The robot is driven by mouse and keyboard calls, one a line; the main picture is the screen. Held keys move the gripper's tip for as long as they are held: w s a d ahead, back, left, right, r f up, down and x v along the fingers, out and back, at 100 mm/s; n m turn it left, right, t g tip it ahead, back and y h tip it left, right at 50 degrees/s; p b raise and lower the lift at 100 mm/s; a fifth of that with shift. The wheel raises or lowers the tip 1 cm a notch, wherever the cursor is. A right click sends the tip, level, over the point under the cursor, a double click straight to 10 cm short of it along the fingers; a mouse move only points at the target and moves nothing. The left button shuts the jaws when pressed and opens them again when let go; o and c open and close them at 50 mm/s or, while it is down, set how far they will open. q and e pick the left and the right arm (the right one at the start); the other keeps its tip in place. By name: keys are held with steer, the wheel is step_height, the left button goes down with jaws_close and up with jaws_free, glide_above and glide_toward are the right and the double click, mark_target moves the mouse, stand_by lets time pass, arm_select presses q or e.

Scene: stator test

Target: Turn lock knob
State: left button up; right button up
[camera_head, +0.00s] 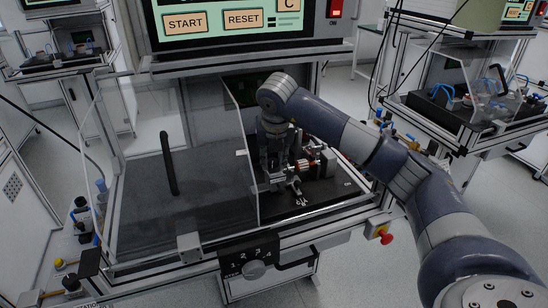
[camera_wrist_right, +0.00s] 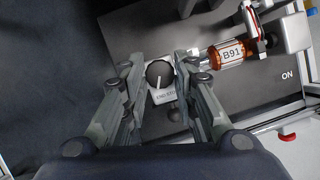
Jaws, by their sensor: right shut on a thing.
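My right gripper (camera_head: 276,178) reaches down inside the test station in the head view. In the right wrist view its two fingers (camera_wrist_right: 153,80) stand on either side of a round dark knob (camera_wrist_right: 159,73) with a pale pointer line, and are shut on it. The knob sits on a light block whose label is partly readable. Beside it lies a copper-coloured stator (camera_wrist_right: 230,53) with a "B91" label; it also shows in the head view (camera_head: 306,165). My left gripper is in neither view.
A clear panel (camera_head: 243,150) stands left of my right gripper. A black handle (camera_head: 168,163) rises on the left. On the front are a numbered dial (camera_head: 254,269) and a red button (camera_head: 386,238). A screen (camera_head: 230,20) with START and RESET hangs above.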

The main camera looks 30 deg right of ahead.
steer(key=shift+w+a+m+g+h, duration=0.1)
steer(key=shift+m+g+h, duration=0.3)
steer(key=shift+m, duration=1.2)
steer(key=o, duration=1)
steer(key=shift+o, duration=0.2)
steer(key=v, duration=1.2)
steer(key=shift+f, duration=0.1)
